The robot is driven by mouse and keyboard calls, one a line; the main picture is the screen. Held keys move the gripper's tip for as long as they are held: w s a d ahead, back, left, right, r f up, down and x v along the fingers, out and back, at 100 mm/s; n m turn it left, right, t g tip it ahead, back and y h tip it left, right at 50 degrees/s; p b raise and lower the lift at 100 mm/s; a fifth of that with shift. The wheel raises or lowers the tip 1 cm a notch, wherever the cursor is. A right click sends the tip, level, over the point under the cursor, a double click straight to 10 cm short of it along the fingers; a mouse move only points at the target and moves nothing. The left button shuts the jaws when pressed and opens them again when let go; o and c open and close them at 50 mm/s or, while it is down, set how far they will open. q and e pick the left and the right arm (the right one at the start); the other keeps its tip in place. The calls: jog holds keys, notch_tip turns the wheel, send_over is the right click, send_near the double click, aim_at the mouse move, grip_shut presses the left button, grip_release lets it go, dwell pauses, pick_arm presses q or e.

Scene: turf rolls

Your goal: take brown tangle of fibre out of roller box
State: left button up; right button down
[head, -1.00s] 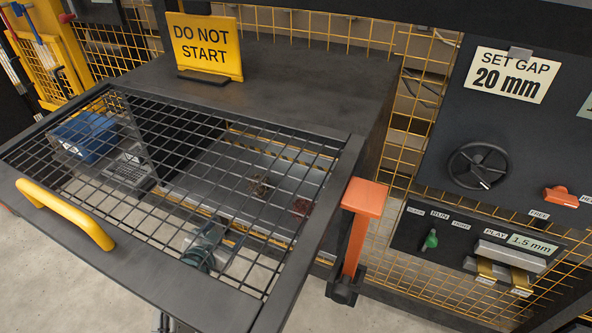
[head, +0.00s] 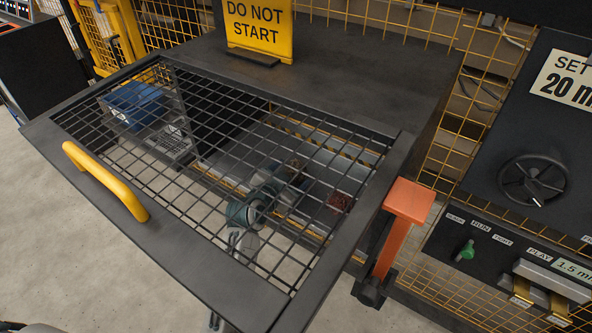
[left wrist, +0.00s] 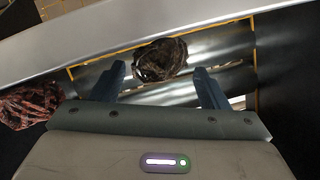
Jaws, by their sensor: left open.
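The brown tangle of fibre (left wrist: 160,59) lies on the shiny metal rollers (left wrist: 205,55) of the roller box, in the upper middle of the left wrist view. My left gripper (left wrist: 160,86) is open, its two dark fingers on either side of and just short of the tangle, with nothing between them. In the head view my left gripper (head: 280,185) shows through the mesh guard and mostly hides the tangle. A reddish-brown clump (left wrist: 30,103) lies to the left in the wrist view; it also shows in the head view (head: 340,202). My right gripper is out of view.
The mesh guard with a yellow handle (head: 105,182) lies between the head camera and my arm. An orange post (head: 395,235) stands at its right corner. A blue bin (head: 135,103) shows through the mesh. A yellow DO NOT START sign (head: 260,28) stands behind.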

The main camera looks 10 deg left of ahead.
pick_arm(q)
jog(key=shift+w+d+f, duration=0.15)
jog(key=shift+w+f, duration=0.05)
jog(key=shift+w, duration=0.35)
jog(key=shift+w+f, duration=0.1)
jog(key=shift+w, duration=0.1)
jog(key=c, duration=0.8)
jog(key=shift+o, duration=0.2)
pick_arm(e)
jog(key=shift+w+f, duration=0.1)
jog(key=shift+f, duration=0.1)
